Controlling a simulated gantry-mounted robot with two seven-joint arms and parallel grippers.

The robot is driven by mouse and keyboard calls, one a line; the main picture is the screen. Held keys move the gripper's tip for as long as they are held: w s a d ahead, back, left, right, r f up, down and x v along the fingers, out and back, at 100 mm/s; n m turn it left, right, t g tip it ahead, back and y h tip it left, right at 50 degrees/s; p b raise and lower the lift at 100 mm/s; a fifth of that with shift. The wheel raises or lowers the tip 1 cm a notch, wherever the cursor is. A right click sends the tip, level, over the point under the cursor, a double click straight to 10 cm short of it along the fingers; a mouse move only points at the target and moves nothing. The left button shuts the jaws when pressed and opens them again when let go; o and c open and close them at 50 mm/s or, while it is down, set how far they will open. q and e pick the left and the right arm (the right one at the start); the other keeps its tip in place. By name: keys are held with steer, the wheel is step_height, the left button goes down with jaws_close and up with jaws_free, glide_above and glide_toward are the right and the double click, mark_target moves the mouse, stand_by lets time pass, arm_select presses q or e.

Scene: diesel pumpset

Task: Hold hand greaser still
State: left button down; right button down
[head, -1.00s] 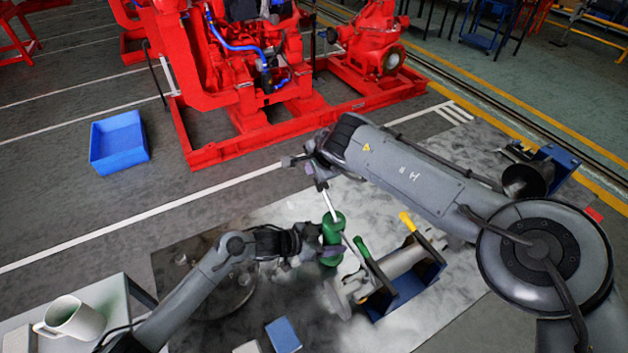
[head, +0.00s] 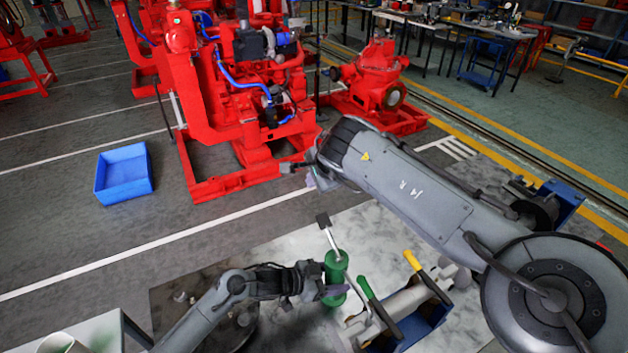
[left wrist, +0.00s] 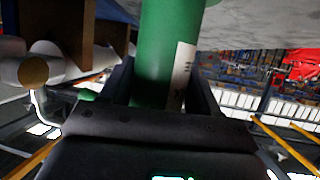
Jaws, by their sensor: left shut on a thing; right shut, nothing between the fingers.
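The hand greaser (head: 336,270) is a green cylinder with a light rod and a dark handle (head: 323,221) at its top. It stands nearly upright over the grey floor mat. My left gripper (head: 328,292) is shut on its green body. In the left wrist view the green barrel (left wrist: 165,60), with a white label, sits between the fingers (left wrist: 160,95). My right gripper (head: 305,178) is above and left of the greaser's handle, apart from it. It is partly hidden by its own arm and is shut and empty.
A metal part with green (head: 365,287) and yellow (head: 412,260) handles lies by a blue holder (head: 428,325), right of the greaser. The red pumpset (head: 250,160) stands behind. A blue bin (head: 124,174) is on the floor at left. A table corner (head: 110,335) shows lower left.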

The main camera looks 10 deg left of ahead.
arm_select(q)
steer(key=shift+c, duration=0.8)
jaws_free()
steer(key=shift+a, duration=0.1)
